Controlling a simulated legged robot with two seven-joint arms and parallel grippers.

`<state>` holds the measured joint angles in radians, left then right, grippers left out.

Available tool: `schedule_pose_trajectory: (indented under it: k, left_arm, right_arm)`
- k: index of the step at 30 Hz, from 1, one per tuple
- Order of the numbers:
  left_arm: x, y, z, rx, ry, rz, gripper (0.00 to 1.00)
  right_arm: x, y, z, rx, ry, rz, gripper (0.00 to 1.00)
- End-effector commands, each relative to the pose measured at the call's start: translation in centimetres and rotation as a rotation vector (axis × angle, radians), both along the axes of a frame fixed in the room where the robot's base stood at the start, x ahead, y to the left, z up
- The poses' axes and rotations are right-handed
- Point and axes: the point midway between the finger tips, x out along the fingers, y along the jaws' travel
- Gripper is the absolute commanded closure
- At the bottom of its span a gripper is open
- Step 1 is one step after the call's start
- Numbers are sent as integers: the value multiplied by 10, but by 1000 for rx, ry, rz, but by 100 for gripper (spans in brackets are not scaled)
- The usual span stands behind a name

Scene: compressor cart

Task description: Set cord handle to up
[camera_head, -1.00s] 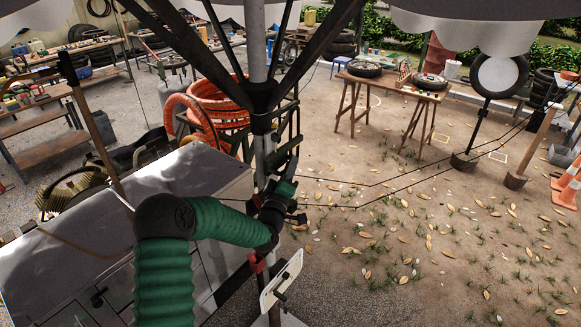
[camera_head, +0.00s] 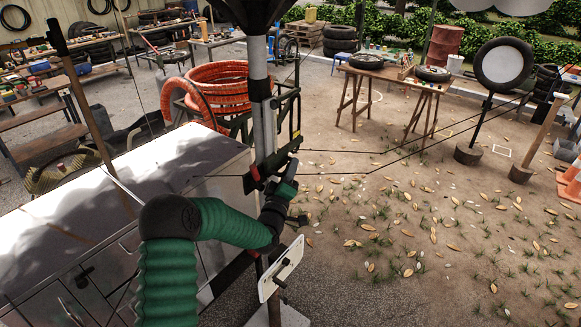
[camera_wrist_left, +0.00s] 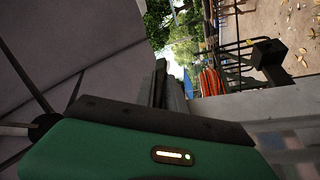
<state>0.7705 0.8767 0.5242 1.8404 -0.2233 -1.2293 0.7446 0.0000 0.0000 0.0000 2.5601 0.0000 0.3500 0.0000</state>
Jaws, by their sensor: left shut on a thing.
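A grey pole (camera_head: 264,122) stands at the middle of the head view, with a dark hub (camera_head: 258,14) at the top edge. A dark bar with a red part, seemingly the cord handle (camera_head: 272,163), slants across the pole. My left gripper (camera_head: 285,187), on its green arm, is at the pole just below this bar and is shut; the gripped part is mostly hidden. In the left wrist view, its dark fingers (camera_wrist_left: 168,86) are close together, and what they hold is unclear. My right gripper is not in view.
A grey cabinet cart (camera_head: 120,205) stands left of the pole. An orange hose coil (camera_head: 214,84) is behind it. A white plate (camera_head: 281,268) is below the gripper. Thin dark cords run right from the pole. A wooden table with tyres (camera_head: 392,73) stands farther back; the ground between is open.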

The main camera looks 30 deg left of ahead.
Motion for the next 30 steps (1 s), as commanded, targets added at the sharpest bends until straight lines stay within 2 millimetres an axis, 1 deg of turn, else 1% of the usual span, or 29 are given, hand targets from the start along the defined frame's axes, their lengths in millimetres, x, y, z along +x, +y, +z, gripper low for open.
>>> schedule_pose_trajectory:
  k: [1,6,9,12,15,18,22,25,30]
  left_arm:
    - [1,-3,-43,-5,11,-6,100]
    - [1,-3,-104,-7,12,-8,100]
    - [1,-3,-137,-6,12,-7,100]
    - [1,-3,-166,-6,12,-7,100]
    - [1,-3,-192,-6,13,-7,100]
    - [1,-3,-212,-6,13,-7,100]
    - [1,-3,-230,-6,12,-7,100]
    - [1,-3,-239,-7,12,-7,100]
    - [1,-3,-244,-7,12,-7,100]
  right_arm:
    - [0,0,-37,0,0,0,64]
    - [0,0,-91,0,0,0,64]
    - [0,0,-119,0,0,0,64]
    - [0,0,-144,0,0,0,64]
    - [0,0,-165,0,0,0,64]
    - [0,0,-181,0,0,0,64]
    - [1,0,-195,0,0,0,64]
    - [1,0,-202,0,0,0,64]
    - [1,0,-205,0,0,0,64]
